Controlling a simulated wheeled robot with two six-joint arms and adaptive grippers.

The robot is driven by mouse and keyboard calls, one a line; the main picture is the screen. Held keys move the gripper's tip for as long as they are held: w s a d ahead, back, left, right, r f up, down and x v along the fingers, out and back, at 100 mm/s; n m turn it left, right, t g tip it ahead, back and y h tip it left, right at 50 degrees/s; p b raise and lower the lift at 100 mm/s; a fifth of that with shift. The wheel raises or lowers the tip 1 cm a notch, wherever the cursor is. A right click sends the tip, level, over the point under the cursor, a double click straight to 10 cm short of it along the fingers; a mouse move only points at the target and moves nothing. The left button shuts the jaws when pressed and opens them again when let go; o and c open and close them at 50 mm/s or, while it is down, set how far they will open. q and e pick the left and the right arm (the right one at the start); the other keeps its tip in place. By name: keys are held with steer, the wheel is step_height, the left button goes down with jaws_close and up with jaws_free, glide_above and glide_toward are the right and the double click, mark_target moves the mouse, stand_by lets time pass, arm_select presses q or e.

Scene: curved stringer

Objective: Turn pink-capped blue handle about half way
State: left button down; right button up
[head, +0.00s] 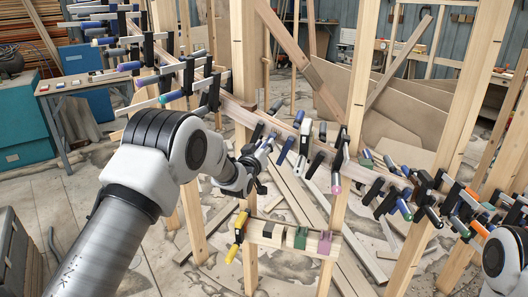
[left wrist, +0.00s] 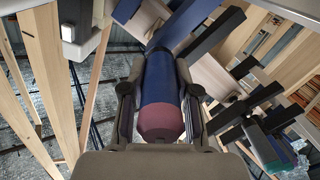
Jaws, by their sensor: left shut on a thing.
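The pink-capped blue handle (left wrist: 160,88) fills the middle of the left wrist view. Its dull pink cap (left wrist: 161,121) points toward the camera. My left gripper (left wrist: 160,112) has one finger on each side of the handle and is shut on it. In the head view my left gripper (head: 258,170) is at the curved row of clamps, near the middle post. There the held handle is mostly hidden and too small to make out well. My right gripper is not in view; only part of my right arm shows at the lower right edge.
Other clamps with dark bars and coloured handles crowd both sides, such as a blue handle (head: 286,150) just right of the gripper. A wooden post (head: 244,60) stands close by. Below, a short board (head: 270,232) carries a yellow-handled clamp (head: 236,238).

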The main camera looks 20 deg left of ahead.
arm_select(q)
steer(key=n+b, duration=0.2)
steer(key=n, duration=0.1)
steer(key=shift+f+n, duration=0.2)
steer(key=shift+n, duration=0.1)
steer(key=n+b, duration=0.2)
steer(key=n, duration=0.1)
steer(key=shift+a+n, duration=0.1)
steer(key=shift+n, duration=0.2)
steer(key=n+b, duration=0.1)
steer(key=n, duration=0.3)
steer(key=shift+b, duration=0.4)
steer(key=shift+r+n+b, duration=0.1)
steer(key=shift+n+b, duration=0.2)
steer(key=shift+n, duration=1.1)
steer(key=shift+r, duration=0.1)
